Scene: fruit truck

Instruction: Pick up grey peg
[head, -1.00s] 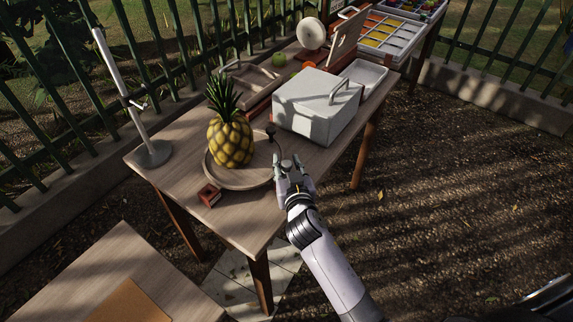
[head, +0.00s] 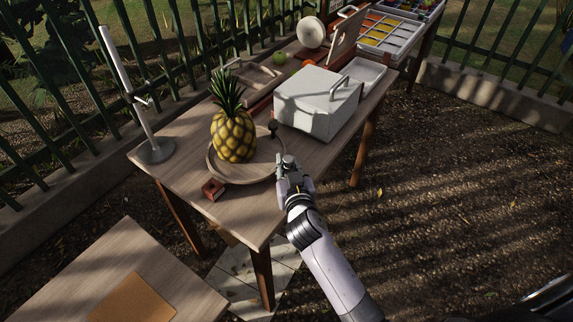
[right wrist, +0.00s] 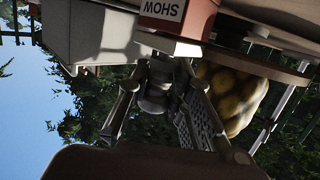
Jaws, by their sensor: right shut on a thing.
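The grey peg (head: 288,160) is a short grey cylinder between the fingertips of my right gripper (head: 291,172), at the table's right edge beside the round wooden board. The gripper is shut on it. In the right wrist view the peg (right wrist: 154,92) shows as a dark grey rounded piece between the two fingers. Its lower part is hidden by the fingers in the head view. My left gripper is not in view.
A pineapple (head: 234,136) stands on the round board (head: 262,173), with a dark knob (head: 272,129) at its rim. A white box (head: 309,108) is behind the gripper. A red block (head: 213,189) and a grey stand (head: 153,151) are left. Right of the table is open ground.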

